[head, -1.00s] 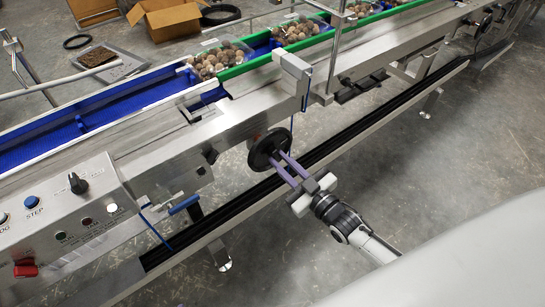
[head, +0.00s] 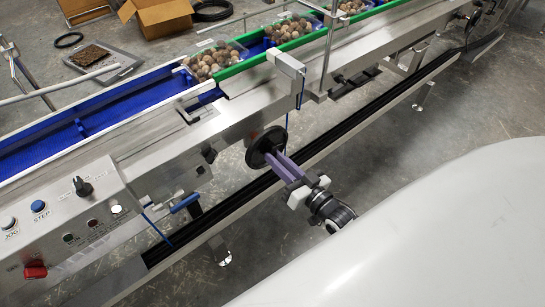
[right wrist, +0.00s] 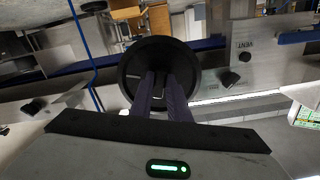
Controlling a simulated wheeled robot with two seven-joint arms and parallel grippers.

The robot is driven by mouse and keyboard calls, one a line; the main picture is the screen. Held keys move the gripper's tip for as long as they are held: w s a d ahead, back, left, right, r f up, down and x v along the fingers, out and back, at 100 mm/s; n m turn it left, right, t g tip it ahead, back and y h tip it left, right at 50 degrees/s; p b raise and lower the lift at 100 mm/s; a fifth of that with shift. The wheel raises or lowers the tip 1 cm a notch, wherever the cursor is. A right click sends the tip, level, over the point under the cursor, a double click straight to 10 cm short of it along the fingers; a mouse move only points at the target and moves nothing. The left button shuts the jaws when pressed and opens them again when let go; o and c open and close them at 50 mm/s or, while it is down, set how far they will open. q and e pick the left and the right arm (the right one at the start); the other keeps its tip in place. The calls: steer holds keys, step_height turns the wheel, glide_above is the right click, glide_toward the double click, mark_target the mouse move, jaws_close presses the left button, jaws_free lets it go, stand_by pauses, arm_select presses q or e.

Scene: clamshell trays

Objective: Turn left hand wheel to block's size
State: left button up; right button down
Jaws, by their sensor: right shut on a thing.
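The black hand wheel (head: 264,143) sits on the front side of the conveyor frame, below the rails. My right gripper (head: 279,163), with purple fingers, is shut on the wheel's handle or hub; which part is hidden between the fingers. In the right wrist view the wheel (right wrist: 150,62) faces the camera as a dark disc, and the fingers (right wrist: 165,90) reach to its middle. I cannot make out the block. My left gripper is not in view.
Clamshell trays of round brown items (head: 213,62) stand on the blue belt (head: 120,107). A control panel (head: 75,220) with knob and buttons is at lower left. A metal rail with a black strip (head: 235,202) runs below the wheel. The floor to the right is clear.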

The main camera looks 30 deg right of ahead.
stand_by(0.3)
steer(key=c, duration=1.7)
jaws_free()
steer(key=s, duration=0.7)
steer(key=s+d+p, duration=0.1)
steer(key=s, duration=0.2)
steer(key=shift+s, duration=0.2)
